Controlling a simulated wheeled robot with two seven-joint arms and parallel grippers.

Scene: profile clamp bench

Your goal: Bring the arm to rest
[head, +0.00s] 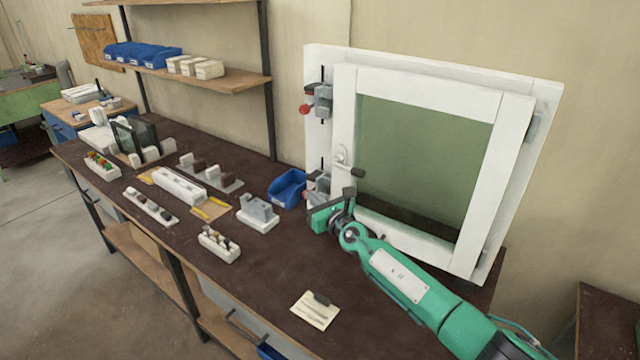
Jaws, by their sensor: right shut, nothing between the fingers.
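My right arm, green with a white panel, reaches in from the lower right over the bench. My right gripper (323,212) is shut and empty, by the lower left corner of the white window frame (418,84). It is close to the lower clamp (317,186) on the frame's left post and partly covers that area, so I cannot tell whether they touch. An upper clamp (319,100) with a red knob sits higher on the same post. My left gripper is out of view.
The dark bench (265,275) holds a blue bin (287,188), a grey block on a white base (257,214), white racks (180,186) and a note (315,310). A wooden shelf (225,83) hangs behind. The bench's front middle is mostly clear.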

